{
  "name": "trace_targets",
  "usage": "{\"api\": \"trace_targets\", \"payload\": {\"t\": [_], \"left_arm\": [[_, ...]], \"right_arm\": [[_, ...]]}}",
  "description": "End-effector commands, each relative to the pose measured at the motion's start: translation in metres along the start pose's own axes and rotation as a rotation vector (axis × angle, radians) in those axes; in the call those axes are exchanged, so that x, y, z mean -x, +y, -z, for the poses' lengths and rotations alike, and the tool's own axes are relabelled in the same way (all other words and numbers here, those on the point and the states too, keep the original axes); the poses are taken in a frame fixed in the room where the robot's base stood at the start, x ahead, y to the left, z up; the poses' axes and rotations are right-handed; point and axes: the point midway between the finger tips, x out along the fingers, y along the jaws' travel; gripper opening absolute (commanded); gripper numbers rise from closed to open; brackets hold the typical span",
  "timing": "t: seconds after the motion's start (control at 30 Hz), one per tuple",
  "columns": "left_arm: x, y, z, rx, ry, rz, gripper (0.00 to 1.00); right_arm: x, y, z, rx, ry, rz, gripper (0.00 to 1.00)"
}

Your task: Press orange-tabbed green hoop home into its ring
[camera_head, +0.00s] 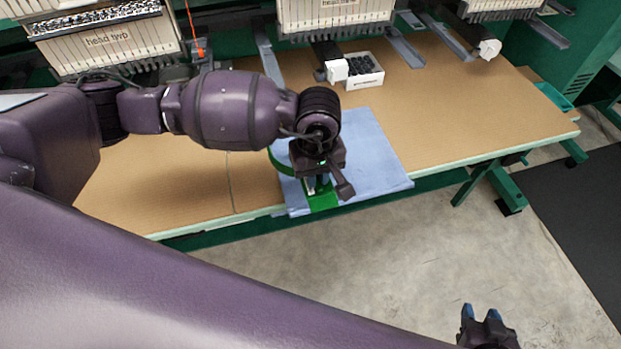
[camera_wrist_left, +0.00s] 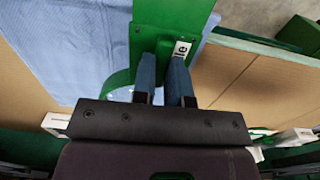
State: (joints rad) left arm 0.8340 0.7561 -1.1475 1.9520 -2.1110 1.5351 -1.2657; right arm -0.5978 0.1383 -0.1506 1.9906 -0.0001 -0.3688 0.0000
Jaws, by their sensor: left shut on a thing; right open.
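A green hoop (camera_head: 277,160) lies over light blue cloth (camera_head: 375,150) at the table's front edge. Its curved band also shows in the left wrist view (camera_wrist_left: 116,84). A flat green plate (camera_wrist_left: 172,22) with a white label is in front of my left fingertips; its front end shows in the head view (camera_head: 322,201). My left gripper (camera_head: 318,184) points down over the cloth, its blue fingers closed on a part of the green hoop. The arm hides much of the hoop. I see no orange tab or separate ring. My right gripper (camera_head: 480,311) is open and empty over the floor.
Embroidery heads (camera_head: 105,45) stand along the back of the brown table (camera_head: 480,110). A white box (camera_head: 363,72) of dark pieces sits at the back. An orange strand (camera_head: 197,42) hangs near the left head. The table's right part is clear.

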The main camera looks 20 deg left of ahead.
Motion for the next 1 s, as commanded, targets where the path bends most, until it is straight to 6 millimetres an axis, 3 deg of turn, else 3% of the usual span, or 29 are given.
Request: {"api": "trace_targets", "payload": {"t": [0.43,0.7,1.0], "left_arm": [[-0.013,0.028,0.020,0.001,-0.002,0.001,0.00],[-0.026,0.034,0.025,0.001,-0.002,0.001,0.00],[-0.027,0.035,0.026,0.001,0.000,0.000,0.00]], "right_arm": [[-0.009,-0.001,-0.022,0.006,-0.019,0.002,0.43],[-0.011,-0.001,-0.043,0.006,-0.048,0.002,0.43],[-0.011,-0.002,-0.038,0.007,-0.039,0.002,0.43]]}}
